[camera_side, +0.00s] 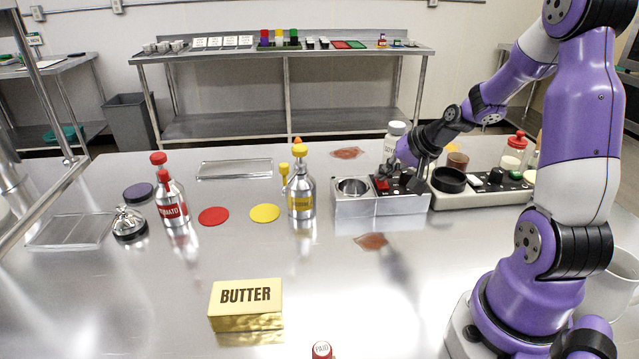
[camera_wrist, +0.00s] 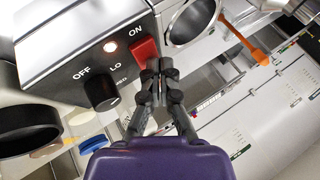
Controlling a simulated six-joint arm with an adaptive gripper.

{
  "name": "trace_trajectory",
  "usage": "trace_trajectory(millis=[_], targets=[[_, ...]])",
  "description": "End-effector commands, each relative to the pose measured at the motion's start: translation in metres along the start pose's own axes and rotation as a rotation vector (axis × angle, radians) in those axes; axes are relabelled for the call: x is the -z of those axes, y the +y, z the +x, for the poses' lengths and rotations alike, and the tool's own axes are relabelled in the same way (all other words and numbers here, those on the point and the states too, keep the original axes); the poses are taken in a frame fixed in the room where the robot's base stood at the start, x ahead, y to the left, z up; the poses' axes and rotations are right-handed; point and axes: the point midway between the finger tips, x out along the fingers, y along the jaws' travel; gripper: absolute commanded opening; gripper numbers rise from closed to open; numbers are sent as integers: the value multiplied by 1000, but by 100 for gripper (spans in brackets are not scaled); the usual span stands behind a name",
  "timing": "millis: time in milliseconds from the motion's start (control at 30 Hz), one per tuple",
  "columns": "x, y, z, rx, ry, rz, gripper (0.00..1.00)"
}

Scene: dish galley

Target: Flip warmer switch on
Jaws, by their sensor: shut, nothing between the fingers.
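The warmer (camera_side: 382,209) is a silver box with a round well (camera_side: 353,187) on its left and a dark control panel. Its red switch (camera_wrist: 145,49) sits beside the "ON" label in the wrist view, with a pale lit spot near it. A black knob (camera_wrist: 101,93) is marked OFF and LO. My gripper (camera_wrist: 160,66) is shut and empty, its fingertips right by the switch's edge; I cannot tell whether they touch it. In the side view my gripper (camera_side: 404,172) is over the panel and partly hides it; the red switch (camera_side: 382,184) shows to its left.
A second panel with a black ring (camera_side: 449,180) stands just right of the warmer. A white-capped shaker (camera_side: 395,135) stands behind it. A yellow-topped bottle (camera_side: 301,185) is to the left.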

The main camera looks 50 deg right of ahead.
Motion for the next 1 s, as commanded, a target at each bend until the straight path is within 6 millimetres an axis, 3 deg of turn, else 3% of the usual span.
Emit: trace_trajectory(millis=[533,867,1000], targets=[[25,-24,-33,3,6,-2,0],[26,-26,-35,2,5,-2,0],[14,-42,-41,-8,-16,-82,0]])
